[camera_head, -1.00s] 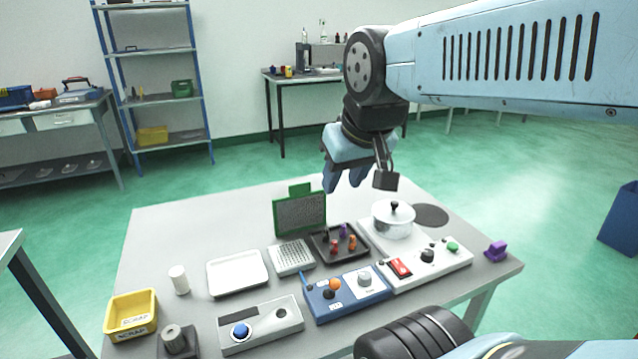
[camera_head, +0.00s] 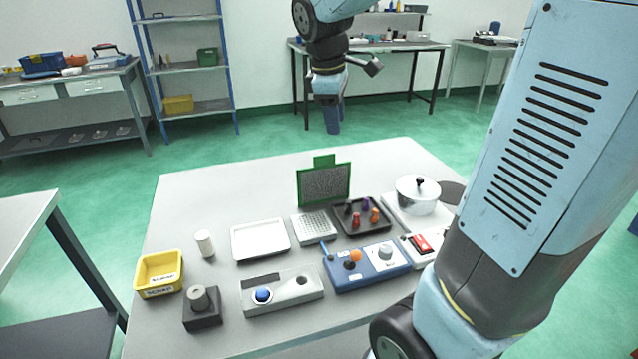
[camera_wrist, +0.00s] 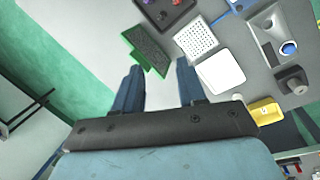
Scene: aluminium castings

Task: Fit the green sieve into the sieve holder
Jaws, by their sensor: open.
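The green sieve (camera_head: 324,185), a dark mesh in a green frame with a tab on top, stands upright at the middle of the table. It also shows in the wrist view (camera_wrist: 150,52), beyond the fingertips. I cannot tell for sure which thing is the sieve holder; whatever bears the sieve's lower edge is hidden. A grey block (camera_head: 310,294) with a dark slot, a blue button and a round hole lies at the front. My gripper (camera_head: 333,131) is open and empty, high and apart from the sieve; its two fingers show in the wrist view (camera_wrist: 158,65).
A white perforated block (camera_head: 314,228) and a dark tray (camera_head: 350,228) of coloured pieces sit close before the sieve. A white tray (camera_head: 260,240), white cylinder (camera_head: 204,243), yellow scrap bin (camera_head: 160,273), blue control box (camera_head: 366,268) and lidded pot (camera_head: 418,197) surround them. The table's far left is clear.

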